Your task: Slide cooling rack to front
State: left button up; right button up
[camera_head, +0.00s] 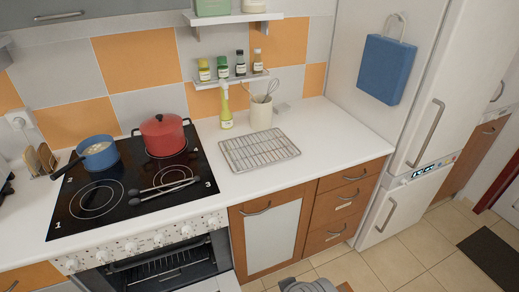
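The cooling rack (260,151) is a silver wire grid lying flat on the white counter (330,138), to the right of the stove. It sits at a slight angle, with bare counter between it and the front edge. Nothing is on top of it. Neither of my grippers can be made out in the head view.
A utensil holder with a whisk (261,113) and an oil bottle (226,110) stand behind the rack. The black stove (130,190) holds a red pot (163,135), a blue pan (98,152) and dark utensils (163,191). The oven (165,268) below appears open. Counter right of the rack is clear.

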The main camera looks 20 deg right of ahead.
aim_at(238, 169)
jog(key=i+l+u, duration=0.2)
jog(key=l+u, duration=0.3)
jog(key=l, duration=0.45)
jog(key=l+u, duration=0.5)
jog(key=l, duration=0.5)
